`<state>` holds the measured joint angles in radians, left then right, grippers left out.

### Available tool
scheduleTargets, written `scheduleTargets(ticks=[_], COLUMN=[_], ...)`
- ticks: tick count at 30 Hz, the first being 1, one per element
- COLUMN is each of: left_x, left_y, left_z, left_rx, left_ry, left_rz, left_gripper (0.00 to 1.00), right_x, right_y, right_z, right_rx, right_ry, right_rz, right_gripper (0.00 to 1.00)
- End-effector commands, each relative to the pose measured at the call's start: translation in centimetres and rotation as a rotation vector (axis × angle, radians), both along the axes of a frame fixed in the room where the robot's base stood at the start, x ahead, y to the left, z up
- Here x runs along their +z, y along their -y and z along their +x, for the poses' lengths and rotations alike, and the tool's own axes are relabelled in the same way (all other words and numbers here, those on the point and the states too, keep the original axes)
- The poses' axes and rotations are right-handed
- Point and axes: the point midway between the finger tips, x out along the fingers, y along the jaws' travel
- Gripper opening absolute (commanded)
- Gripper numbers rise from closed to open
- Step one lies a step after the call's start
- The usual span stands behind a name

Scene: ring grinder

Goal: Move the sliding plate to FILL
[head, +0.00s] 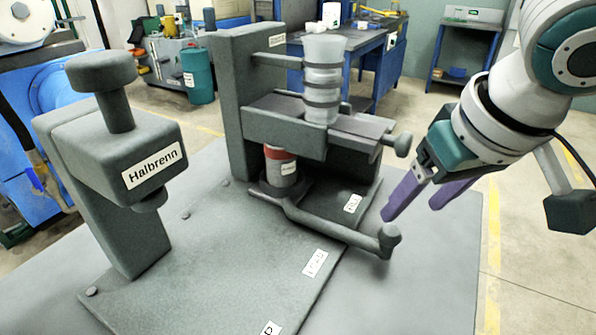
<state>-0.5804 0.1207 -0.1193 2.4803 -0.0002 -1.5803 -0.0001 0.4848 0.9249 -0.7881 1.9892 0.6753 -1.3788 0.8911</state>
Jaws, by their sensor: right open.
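The sliding plate (318,216) is a dark grey piece low on the base, with a long arm ending in an upright knob (388,239) at its right. A red and white can (280,170) stands on the plate's left part, under the unit with the clear ribbed hopper (323,80). A small white label (352,203) lies behind the plate's arm; its text is too small to read surely. My right gripper (411,209) is open and empty, its purple fingers pointing down just above and behind the knob, apart from it. My left gripper is not in view.
A press-like post labelled Halbrenn (153,166) stands at the left of the base. Two more white labels (315,263) lie along the base toward the front. A side knob (402,144) juts right from the hopper unit. The grey table (440,265) is clear at right.

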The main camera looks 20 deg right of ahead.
Motion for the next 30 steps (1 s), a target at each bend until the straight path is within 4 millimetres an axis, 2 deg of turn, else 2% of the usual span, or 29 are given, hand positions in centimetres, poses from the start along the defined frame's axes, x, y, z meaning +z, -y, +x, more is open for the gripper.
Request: scheduleTargets(ticks=[15, 20, 28, 30], left_x=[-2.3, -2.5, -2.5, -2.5], left_y=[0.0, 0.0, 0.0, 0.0], left_z=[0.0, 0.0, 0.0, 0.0], left_rx=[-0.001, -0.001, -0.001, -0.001], left_ry=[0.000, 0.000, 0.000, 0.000], left_rz=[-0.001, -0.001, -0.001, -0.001], left_gripper=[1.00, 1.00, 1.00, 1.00], right_x=[-7.9, -8.9, -9.0, -9.0], right_y=[0.2, 0.3, 0.3, 0.3], right_z=[3.1, 3.6, 3.7, 3.7], right_rx=[-0.006, -0.005, -0.004, -0.004], right_ry=[0.000, 0.000, 0.000, 0.000], right_rz=[0.001, 0.001, 0.001, 0.001], right_gripper=[0.71, 0.71, 0.71, 0.66])
